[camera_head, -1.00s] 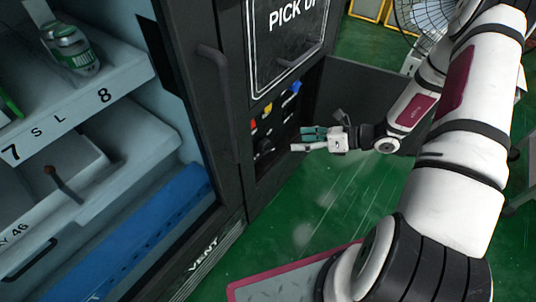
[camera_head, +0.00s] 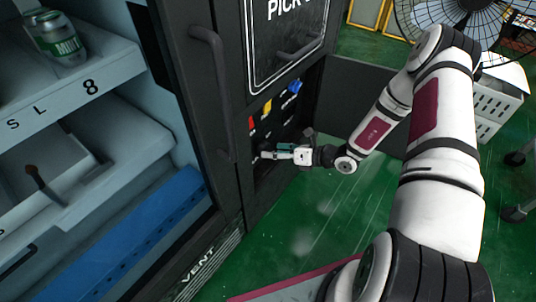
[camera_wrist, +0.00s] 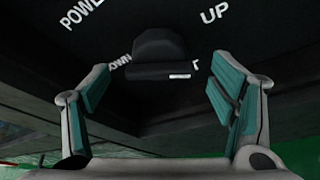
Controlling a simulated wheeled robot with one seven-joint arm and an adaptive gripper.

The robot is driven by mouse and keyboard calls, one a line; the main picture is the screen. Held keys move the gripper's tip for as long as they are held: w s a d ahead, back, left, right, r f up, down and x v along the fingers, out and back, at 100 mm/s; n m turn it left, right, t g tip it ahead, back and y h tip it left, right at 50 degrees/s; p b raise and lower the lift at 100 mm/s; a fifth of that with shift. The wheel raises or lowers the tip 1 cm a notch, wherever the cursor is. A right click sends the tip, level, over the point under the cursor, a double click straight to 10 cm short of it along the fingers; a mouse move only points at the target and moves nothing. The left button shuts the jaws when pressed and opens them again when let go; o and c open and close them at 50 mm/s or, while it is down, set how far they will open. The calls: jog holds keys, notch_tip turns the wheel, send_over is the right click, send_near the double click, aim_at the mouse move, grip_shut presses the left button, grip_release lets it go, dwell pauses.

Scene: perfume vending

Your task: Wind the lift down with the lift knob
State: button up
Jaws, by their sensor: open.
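The lift knob (camera_wrist: 160,54) is a black knob with a small white mark on a dark panel. In the wrist view it sits between and ahead of the two teal-padded fingers of my gripper (camera_wrist: 166,95). White lettering around it reads POWER, UP and a partly hidden DOWN. My gripper is open, with a gap between each finger and the knob in that view. In the head view my gripper (camera_head: 272,152) is at the lower part of the panel in the black machine. There the gripper largely hides the knob, and contact cannot be told.
Red, yellow and blue controls, including the blue one (camera_head: 295,87), sit above my gripper. An open black door (camera_head: 362,95) stands to the right of the panel recess. A vertical door handle (camera_head: 212,90) is at its left. A fan (camera_head: 465,20) and white crate (camera_head: 497,100) stand behind my arm.

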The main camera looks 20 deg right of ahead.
jog(key=shift+b+x, duration=0.3)
jog(key=shift+x, duration=1.15)
jog(key=c, duration=1.2)
jog(key=shift+o, duration=0.2)
jog(key=n+t+h+p, duration=0.1)
jog(key=n+h+p, duration=0.1)
jog(key=n, duration=0.1)
jog(key=shift+s+a+r, duration=0.1)
jog(key=n+t+h+p, duration=0.1)
jog(key=n, duration=0.2)
jog(key=shift+a+h+p, duration=0.1)
jog(key=shift+h+p, duration=0.3)
jog(key=n+t+h, duration=0.1)
jog(key=n, duration=0.1)
jog(key=shift+s+n+t+p, duration=0.1)
jog(key=shift+n+t+p, duration=0.2)
jog(key=shift+n+t+h, duration=0.7)
jog(key=shift+n+t, duration=0.3)
jog(key=shift+n, duration=0.9)
